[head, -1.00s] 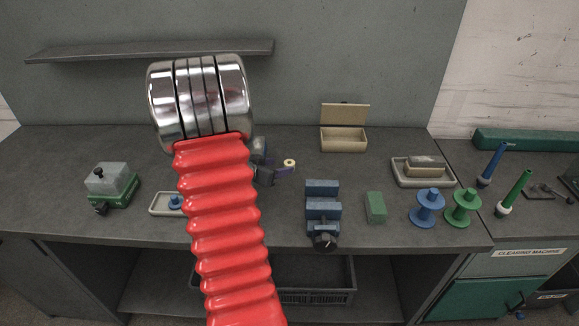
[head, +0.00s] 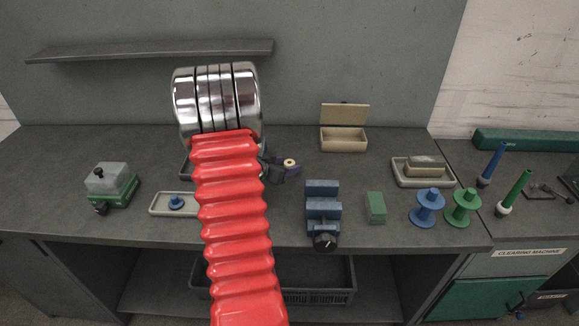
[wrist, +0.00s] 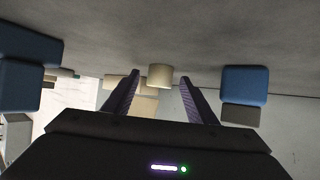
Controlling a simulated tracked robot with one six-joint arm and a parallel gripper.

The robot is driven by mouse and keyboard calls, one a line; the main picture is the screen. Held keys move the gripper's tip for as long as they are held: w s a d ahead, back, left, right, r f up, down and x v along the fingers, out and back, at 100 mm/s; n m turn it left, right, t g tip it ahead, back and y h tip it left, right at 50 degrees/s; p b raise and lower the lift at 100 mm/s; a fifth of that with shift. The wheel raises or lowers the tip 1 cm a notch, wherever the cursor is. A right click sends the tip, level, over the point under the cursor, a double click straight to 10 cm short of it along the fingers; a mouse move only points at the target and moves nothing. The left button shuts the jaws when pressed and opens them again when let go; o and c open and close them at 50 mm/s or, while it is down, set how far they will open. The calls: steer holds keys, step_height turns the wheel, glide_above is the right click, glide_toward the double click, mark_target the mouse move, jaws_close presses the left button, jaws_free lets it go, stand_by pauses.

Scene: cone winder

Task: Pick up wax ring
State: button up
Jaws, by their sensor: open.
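The wax ring (head: 290,162) is a small cream ring with a dark centre, near the middle of the bench in the head view. In the wrist view a cream cylinder (wrist: 160,76), which looks like this ring, shows between the finger lines, beyond or near the tips. My gripper (head: 284,174) is open, low over the bench and close to the ring's near left side. In the wrist view my gripper (wrist: 160,88) has its two purple-dark fingers apart with nothing clamped. My red arm hides part of the bench; exact contact or gap cannot be told.
An open cream box (head: 344,139) stands behind the ring to the right. A blue vise (head: 322,209) stands in front to the right, beside a green block (head: 375,207). A pale tray (head: 160,204) lies left of my arm. Bench is clear between ring and box.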

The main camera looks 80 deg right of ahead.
mark_target(286, 165)
steer(key=shift+c, duration=0.7)
steer(key=c, duration=1)
steer(key=shift+r, duration=0.1)
step_height(286, 165, up, 10)
